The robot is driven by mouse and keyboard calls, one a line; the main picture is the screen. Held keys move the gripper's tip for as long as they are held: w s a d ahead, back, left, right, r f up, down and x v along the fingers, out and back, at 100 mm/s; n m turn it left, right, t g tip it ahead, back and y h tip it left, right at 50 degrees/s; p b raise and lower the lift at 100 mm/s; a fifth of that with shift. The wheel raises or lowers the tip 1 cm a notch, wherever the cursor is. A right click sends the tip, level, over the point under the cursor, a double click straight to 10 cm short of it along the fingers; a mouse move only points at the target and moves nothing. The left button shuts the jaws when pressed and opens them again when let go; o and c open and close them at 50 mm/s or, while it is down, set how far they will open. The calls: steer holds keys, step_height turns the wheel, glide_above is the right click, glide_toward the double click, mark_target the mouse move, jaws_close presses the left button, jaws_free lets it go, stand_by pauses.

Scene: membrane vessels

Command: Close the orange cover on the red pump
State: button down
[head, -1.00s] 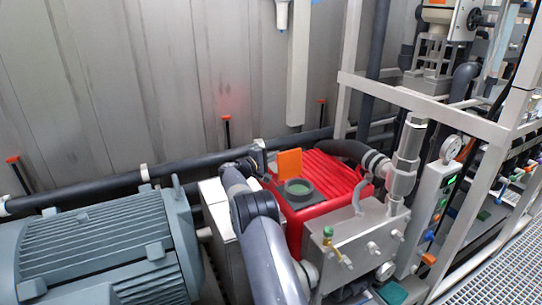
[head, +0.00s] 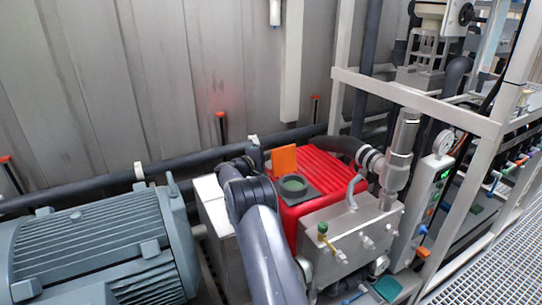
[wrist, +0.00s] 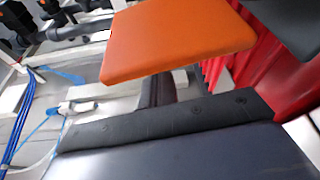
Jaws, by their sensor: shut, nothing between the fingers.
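The orange cover (head: 284,160) stands upright, open, at the back edge of a dark square plate with a round green-filled opening (head: 294,184). That plate sits on top of the red pump (head: 325,172). My gripper (head: 256,158) is shut and empty, just left of the cover and near its height. In the wrist view the orange cover (wrist: 180,38) is large and close, with the pump's red ribbed side (wrist: 245,72) to its right. A dark slim part, likely my fingers (wrist: 156,88), reaches up to the cover's lower edge; I cannot tell whether they touch.
A grey ribbed motor (head: 95,250) stands on the left. A metal block with valves and a vertical pipe (head: 350,235) is in front of the pump. A dark pipe (head: 200,161) runs behind along the wall. A white frame (head: 430,100) stands on the right.

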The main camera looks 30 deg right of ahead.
steer(key=shift+s+f+b, duration=0.1)
steer(key=shift+b, duration=0.55)
steer(key=shift+s+r+m+b, duration=0.1)
steer(key=shift+r+m+b, duration=0.1)
steer(key=shift+m+b, duration=0.15)
